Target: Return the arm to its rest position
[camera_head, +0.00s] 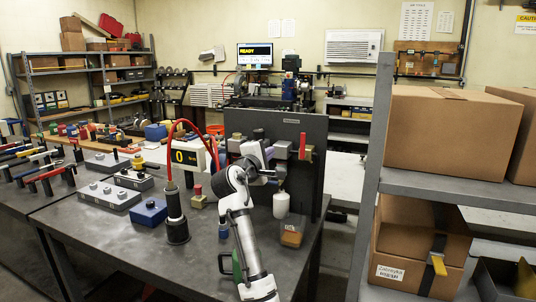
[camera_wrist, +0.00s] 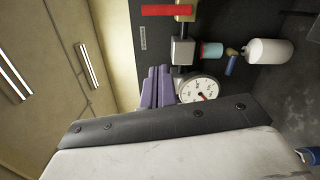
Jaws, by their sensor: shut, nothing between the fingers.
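My arm (camera_head: 242,225) rises from the bottom of the head view, bends at a white elbow joint and reaches up to the dark upright panel (camera_head: 310,130). Its wrist (camera_head: 255,153) is in front of the panel's left part. In the wrist view my gripper (camera_wrist: 160,70) shows as two purplish fingers side by side, shut and empty. A round white gauge (camera_wrist: 198,90) shows right beside the fingers; I cannot tell whether they touch. In the head view the fingers are not clear against the fittings.
The panel carries a red-handled valve (camera_head: 302,146) and a white bottle (camera_head: 281,204). On the bench left of my arm stand a black cylindrical tool (camera_head: 176,220), a yellow-framed display (camera_head: 187,157) and a blue box (camera_head: 149,211). A shelf with cardboard boxes (camera_head: 445,130) is close on the right.

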